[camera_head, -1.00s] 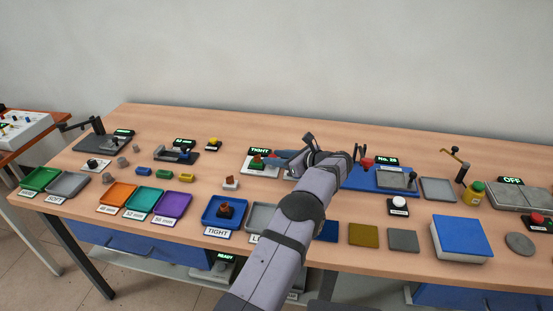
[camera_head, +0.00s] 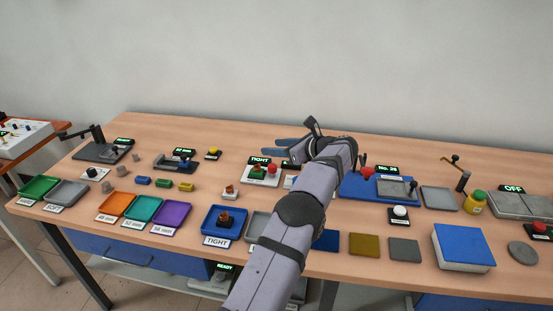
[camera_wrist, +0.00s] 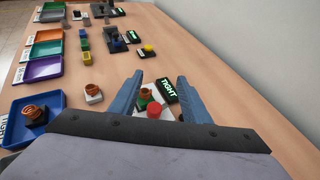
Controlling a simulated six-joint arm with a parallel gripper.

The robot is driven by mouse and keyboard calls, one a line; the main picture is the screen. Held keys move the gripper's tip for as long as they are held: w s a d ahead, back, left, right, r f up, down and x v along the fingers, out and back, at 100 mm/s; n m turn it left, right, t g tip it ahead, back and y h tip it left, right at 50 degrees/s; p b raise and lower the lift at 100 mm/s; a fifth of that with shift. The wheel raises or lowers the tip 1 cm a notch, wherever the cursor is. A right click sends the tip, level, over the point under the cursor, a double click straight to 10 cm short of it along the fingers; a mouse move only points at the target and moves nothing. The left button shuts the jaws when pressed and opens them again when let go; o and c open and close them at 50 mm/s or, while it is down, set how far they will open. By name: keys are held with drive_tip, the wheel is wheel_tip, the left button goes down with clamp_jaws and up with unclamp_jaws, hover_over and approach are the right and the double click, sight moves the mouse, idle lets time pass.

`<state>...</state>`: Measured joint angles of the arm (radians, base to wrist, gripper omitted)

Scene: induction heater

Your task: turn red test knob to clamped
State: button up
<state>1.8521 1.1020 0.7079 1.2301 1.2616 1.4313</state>
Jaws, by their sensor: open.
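The red test knob (camera_head: 272,169) stands on a white plate (camera_wrist: 144,118) beside a green piece (camera_head: 258,172) with a brown top. A black display (camera_head: 259,160) reading TIGHT is behind them. In the wrist view the knob (camera_wrist: 155,110) shows as a round red top between my blue fingers, nearer the wrist than their tips. My gripper (camera_wrist: 160,78) is open with nothing between its fingers. In the head view it is behind and above the plate, apart from the knob. The knob's marking cannot be read.
A blue tray (camera_head: 207,232) labelled TIGHT holds a dark block with a brown top. A small white block (camera_head: 229,194) stands before the plate. A blue base (camera_head: 352,186) with a red knob is to the right. The wall (camera_wrist: 250,50) is close behind.

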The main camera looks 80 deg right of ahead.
drive_tip(key=shift+r, duration=1)
